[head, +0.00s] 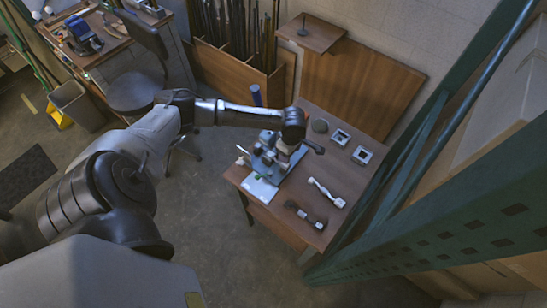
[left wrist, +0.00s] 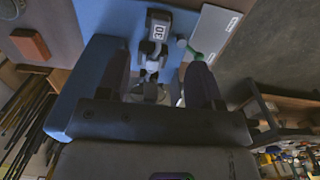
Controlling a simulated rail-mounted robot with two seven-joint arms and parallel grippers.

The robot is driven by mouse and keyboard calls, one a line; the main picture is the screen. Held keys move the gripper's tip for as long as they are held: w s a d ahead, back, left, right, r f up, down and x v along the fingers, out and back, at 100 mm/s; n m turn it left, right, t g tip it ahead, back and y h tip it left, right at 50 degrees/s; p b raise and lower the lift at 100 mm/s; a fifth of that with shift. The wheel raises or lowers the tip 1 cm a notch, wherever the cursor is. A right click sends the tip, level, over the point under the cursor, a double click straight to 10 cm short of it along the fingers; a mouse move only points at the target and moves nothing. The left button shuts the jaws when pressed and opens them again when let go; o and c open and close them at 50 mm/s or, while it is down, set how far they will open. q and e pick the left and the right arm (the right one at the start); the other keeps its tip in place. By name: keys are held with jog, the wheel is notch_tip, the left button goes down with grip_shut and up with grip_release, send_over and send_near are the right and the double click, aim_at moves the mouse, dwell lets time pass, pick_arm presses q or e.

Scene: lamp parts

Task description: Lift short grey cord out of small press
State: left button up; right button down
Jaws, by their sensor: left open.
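The small press (head: 268,160) stands at the left part of the wooden table. Its blue base (left wrist: 85,55) and a grey upright part with a dark label (left wrist: 157,28) show in the left wrist view. My left gripper (head: 284,153) is over the press, pointing down. In the left wrist view its two dark fingers (left wrist: 160,90) are apart, on either side of grey press parts. I cannot clearly make out the short grey cord; the arm and fingers hide part of the press. My right gripper is not in view.
A white plate (head: 260,190) with a green-knobbed lever lies at the press's front. A white-ended part (head: 327,193), a dark part (head: 305,214), two square pieces (head: 341,136) (head: 362,155) and a dark round piece (head: 319,126) are on the table. A green rack (head: 440,240) stands at right.

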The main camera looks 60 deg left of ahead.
aim_at(289, 166)
pick_arm(q)
jog(key=shift+d+f, duration=0.1)
jog(key=shift+f, duration=5)
jog(key=c, duration=1.1)
jog(key=shift+r, duration=0.1)
